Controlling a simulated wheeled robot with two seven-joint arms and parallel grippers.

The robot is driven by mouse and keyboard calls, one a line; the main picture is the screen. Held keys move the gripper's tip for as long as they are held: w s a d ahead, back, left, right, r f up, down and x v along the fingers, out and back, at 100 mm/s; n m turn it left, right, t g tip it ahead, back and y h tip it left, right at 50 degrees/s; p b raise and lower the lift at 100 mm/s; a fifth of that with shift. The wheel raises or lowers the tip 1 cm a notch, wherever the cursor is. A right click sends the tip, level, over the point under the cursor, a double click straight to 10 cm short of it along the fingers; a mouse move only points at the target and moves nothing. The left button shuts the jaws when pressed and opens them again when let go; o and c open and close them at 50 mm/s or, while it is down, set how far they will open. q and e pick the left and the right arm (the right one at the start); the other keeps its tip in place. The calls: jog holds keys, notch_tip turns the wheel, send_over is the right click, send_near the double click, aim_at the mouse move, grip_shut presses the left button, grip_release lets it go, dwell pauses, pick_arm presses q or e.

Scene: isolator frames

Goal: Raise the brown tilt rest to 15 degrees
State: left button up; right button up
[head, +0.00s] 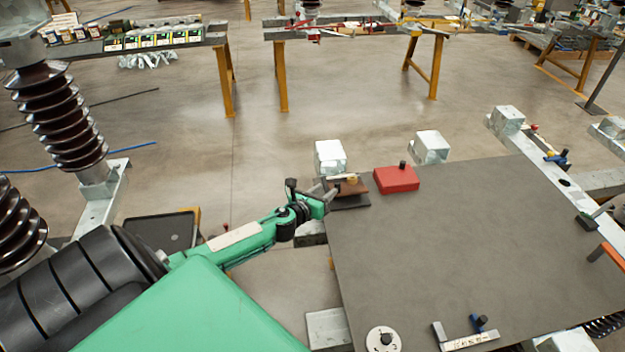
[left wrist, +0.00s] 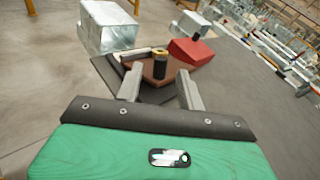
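The brown tilt rest (head: 352,188) sits on a dark base at the far left corner of the grey table (head: 470,240). In the left wrist view the brown tilt rest (left wrist: 143,68) carries an upright knob (left wrist: 159,64), black with a gold top. A pale strip lies along its far side. I cannot read its angle. My left gripper (head: 329,190) is just left of the rest. In the left wrist view the fingers (left wrist: 158,90) are apart, on the near side of the knob, with nothing between them. My right gripper does not show.
A red block (head: 396,180) with a black knob stands right of the rest. Pale metal blocks (head: 330,157) stand beyond the table's far edge. A small angled part (head: 466,340) with a blue knob and a round dial (head: 383,340) lie at the near edge. The table's middle is clear.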

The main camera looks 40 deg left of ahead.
aim_at(339, 212)
pick_arm(q)
jog(key=shift+b+v, duration=0.35)
jog(key=shift+v, duration=2.6)
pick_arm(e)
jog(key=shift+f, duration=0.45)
pick_arm(q)
jog(key=shift+c, duration=0.2)
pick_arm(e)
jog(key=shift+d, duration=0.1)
